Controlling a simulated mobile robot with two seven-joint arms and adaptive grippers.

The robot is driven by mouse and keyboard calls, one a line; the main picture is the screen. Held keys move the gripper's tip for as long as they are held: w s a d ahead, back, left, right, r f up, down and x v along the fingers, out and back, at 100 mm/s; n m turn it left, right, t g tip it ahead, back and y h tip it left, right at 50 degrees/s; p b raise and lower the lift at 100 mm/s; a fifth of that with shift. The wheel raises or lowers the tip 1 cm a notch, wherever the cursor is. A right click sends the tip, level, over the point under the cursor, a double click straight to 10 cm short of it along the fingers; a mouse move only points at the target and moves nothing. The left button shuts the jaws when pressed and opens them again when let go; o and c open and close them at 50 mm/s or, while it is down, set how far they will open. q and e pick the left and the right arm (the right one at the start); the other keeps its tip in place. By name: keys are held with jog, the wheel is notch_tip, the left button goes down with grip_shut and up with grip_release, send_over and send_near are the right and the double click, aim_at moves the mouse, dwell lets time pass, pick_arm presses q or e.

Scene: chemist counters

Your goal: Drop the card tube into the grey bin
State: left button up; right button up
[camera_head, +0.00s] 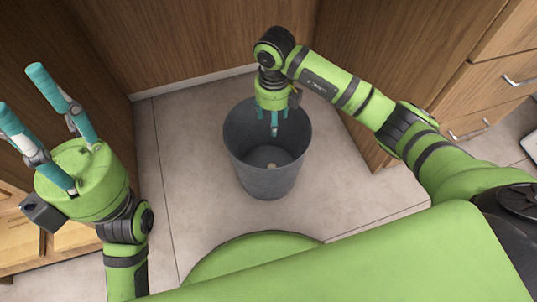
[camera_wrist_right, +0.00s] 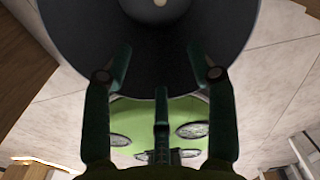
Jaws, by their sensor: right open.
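The grey bin (camera_head: 236,150) stands upright on the floor in the middle of the head view. My right gripper (camera_head: 274,125) points down at the bin's mouth, near its far rim. In the right wrist view my right gripper (camera_wrist_right: 160,62) has its fingers spread and nothing between them, with the dark bin (camera_wrist_right: 90,35) beyond. A small pale thing (camera_head: 271,166) lies at the bottom of the bin; it may be the card tube, but too little shows to be certain. It also shows in the right wrist view (camera_wrist_right: 160,3). My left gripper (camera_head: 22,92) is open and empty at the far left.
Wooden cabinet panels (camera_head: 190,40) close in the corner behind the bin. Drawers with metal handles (camera_head: 505,65) stand at the right. The tiled floor (camera_head: 190,190) around the bin is clear.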

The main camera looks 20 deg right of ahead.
notch_tip(320, 180, up, 8)
jog(key=shift+r, duration=0.1)
dwell(0.5)
